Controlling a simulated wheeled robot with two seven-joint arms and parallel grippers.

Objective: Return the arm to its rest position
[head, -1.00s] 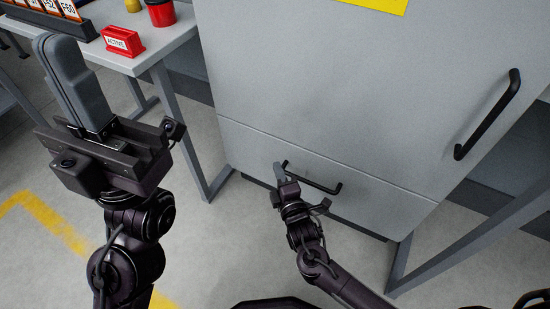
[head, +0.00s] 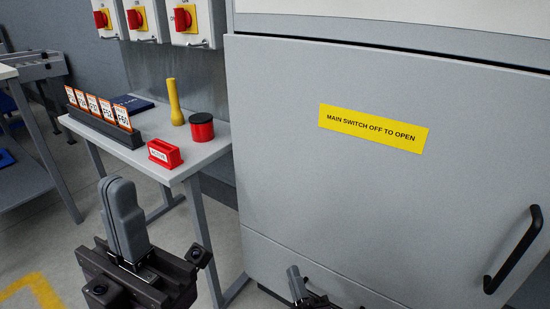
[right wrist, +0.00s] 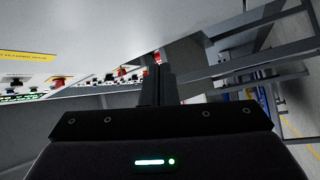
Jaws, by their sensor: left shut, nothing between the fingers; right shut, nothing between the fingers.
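My left gripper (head: 124,215) is at the lower left of the head view, its grey fingers pointing up and closed together with nothing between them. It is in front of the small table and apart from it. My right gripper (head: 294,274) shows only in part at the bottom edge of the head view, in front of the lower part of the grey cabinet (head: 360,205). Its closed, empty fingers also show in the right wrist view (right wrist: 158,84). Most of both arms is below the picture.
The small table (head: 190,168) bears a rack of tags (head: 104,120), a red block (head: 164,153), a red can (head: 202,127) and a yellow object (head: 175,103). Switch boxes (head: 190,22) hang behind. The cabinet has a yellow sign (head: 373,128) and a black handle (head: 514,250).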

